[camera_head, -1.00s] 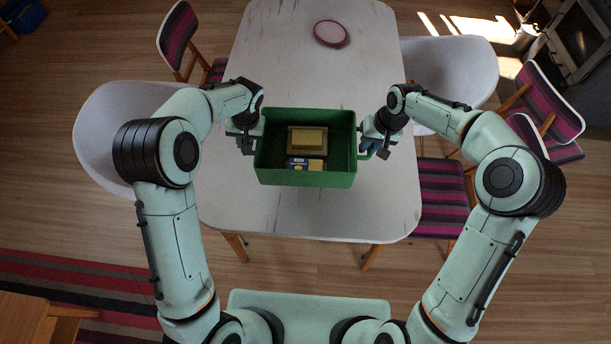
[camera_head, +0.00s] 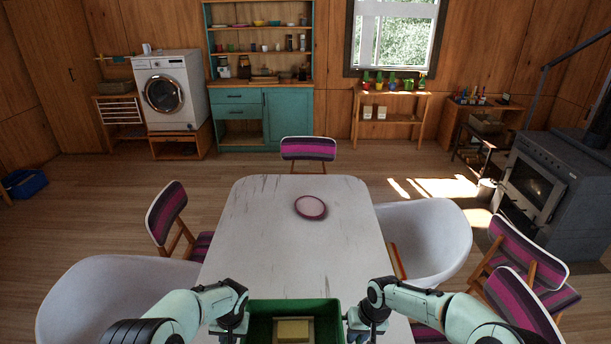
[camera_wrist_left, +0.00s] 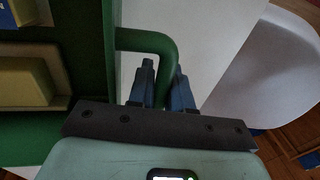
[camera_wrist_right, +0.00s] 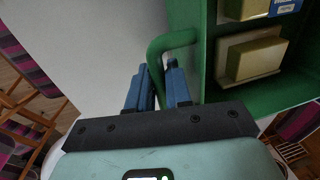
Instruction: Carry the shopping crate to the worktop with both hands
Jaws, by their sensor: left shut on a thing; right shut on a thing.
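The green shopping crate (camera_head: 262,306) shows at the bottom edge of the head view, at the near end of the white table; its near part is cut off. I cannot tell whether it touches the tabletop. A yellow block (camera_head: 292,330) lies inside, and the right wrist view also shows a blue and yellow pack (camera_wrist_right: 285,6). My left gripper (camera_wrist_left: 163,76) is shut on the crate's green side handle (camera_wrist_left: 148,40). My right gripper (camera_wrist_right: 156,72) is shut on the opposite handle (camera_wrist_right: 172,40). The teal cabinet (camera_head: 290,118) with a wooden worktop (camera_head: 232,85) stands at the back wall.
The white table (camera_head: 270,255) bears a pink-rimmed plate (camera_head: 310,207). White tub chairs (camera_head: 425,240) and striped chairs (camera_head: 168,212) stand around it. A washing machine (camera_head: 170,92) is left of the cabinet, a stove (camera_head: 550,180) at right. Open floor lies beyond the table.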

